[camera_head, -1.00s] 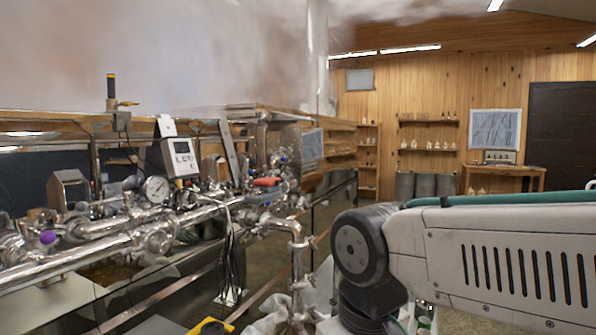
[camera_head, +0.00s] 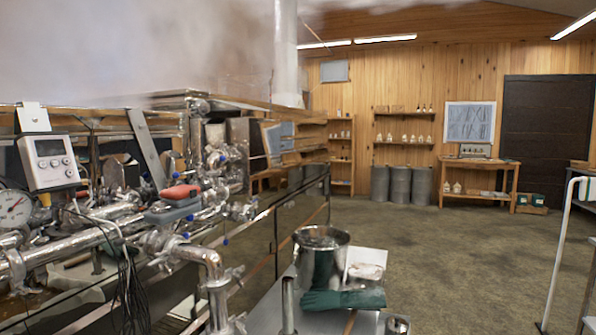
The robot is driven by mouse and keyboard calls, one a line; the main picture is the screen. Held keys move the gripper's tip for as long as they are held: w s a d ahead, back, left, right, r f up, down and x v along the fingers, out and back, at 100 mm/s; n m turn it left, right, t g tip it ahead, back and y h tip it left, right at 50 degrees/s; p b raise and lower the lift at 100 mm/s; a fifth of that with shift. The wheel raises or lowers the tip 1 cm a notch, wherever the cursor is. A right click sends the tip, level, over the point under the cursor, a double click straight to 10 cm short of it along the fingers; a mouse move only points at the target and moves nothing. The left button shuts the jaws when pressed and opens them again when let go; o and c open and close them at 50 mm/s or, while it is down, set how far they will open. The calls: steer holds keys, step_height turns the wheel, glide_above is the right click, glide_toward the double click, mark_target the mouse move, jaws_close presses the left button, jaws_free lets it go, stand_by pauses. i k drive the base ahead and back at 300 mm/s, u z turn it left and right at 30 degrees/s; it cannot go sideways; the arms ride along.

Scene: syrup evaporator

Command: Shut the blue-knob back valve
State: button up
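Several small blue knobs show on the steel pipework at the left of the head view. One blue knob (camera_head: 222,158) is high on the far pipe cluster, and another blue knob (camera_head: 225,241) is low beside the front elbow pipe. They are too small to tell which one is the back valve or whether it is open or shut. A red-and-grey object (camera_head: 180,192) sits on the pipes in front of the cluster and hides part of it. My gripper is not in view.
A display box (camera_head: 50,160) and a gauge (camera_head: 12,208) stand at the left. A steel pail (camera_head: 321,240) and green gloves (camera_head: 343,299) are on a low surface in front. A white rail (camera_head: 556,250) stands at the right. The floor (camera_head: 440,260) between is clear.

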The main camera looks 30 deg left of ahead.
mark_target(199, 170)
steer(key=z, duration=0.55)
steer(key=i, duration=3.3)
steer(key=u, duration=3.7)
